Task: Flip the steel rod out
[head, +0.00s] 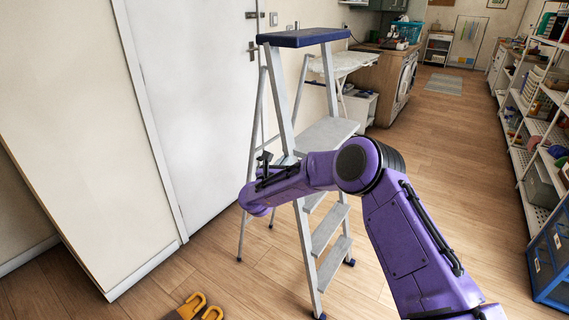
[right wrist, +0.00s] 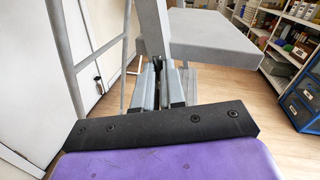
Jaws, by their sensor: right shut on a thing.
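A grey steel stepladder (head: 325,132) with a blue top stands open on the wood floor in the head view. Its platform and uprights also show close up in the right wrist view (right wrist: 215,38). My right gripper (right wrist: 166,88) is at the ladder's frame, below an upright, with its fingers shut on a narrow part there. I cannot clearly tell that part, or the steel rod, from the rest of the frame. In the head view my purple right arm covers part of the ladder and hides the fingertips. My left gripper is not in view.
A white door (head: 190,100) and wall stand close on the left. White shelving (head: 520,150) and a blue drawer unit (head: 549,260) line the right. An ironing board (head: 345,62) is behind the ladder. A yellow-handled object (head: 193,306) lies at the bottom. Floor right of the ladder is clear.

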